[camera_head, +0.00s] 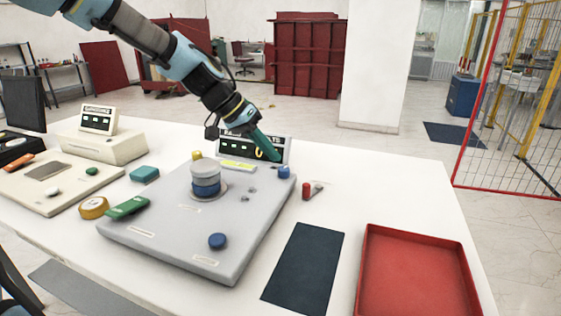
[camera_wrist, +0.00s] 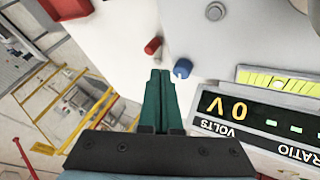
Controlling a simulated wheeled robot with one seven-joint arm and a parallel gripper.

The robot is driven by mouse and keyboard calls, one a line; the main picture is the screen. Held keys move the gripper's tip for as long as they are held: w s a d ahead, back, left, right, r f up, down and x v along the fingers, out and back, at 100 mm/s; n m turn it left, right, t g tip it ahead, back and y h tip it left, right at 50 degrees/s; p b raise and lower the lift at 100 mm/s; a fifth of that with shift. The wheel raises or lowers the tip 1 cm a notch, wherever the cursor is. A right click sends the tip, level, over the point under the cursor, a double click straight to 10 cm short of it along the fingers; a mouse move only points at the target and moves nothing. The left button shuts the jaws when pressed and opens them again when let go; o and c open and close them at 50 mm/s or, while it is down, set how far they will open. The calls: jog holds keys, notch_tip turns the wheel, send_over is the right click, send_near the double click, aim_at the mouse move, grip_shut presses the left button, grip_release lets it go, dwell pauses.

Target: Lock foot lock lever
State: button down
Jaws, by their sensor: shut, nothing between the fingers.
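A small red piece with a grey stem (camera_head: 310,191), which may be the foot lock lever, is on the white table beside the grey base plate (camera_head: 150,232). It also shows in the wrist view (camera_wrist: 153,46), just ahead and left of my fingertips. A blue knob (camera_head: 284,172) is at the plate's far right corner; in the wrist view the blue knob (camera_wrist: 182,68) is right of the fingertips. My gripper (camera_head: 274,157) has teal fingers, shut and empty, above the plate's far right corner. In the wrist view its tips (camera_wrist: 160,72) appear apart from both pieces.
A meter display (camera_head: 255,150) stands behind the plate, close to my gripper; it reads 0 V in the wrist view (camera_wrist: 232,108). A grey-and-blue stack (camera_head: 205,180) rises from the plate. A dark mat (camera_head: 305,268) and a red tray (camera_head: 367,270) lie at the right front.

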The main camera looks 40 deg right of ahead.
jog(key=p+x, duration=0.2)
jog(key=x, duration=0.7)
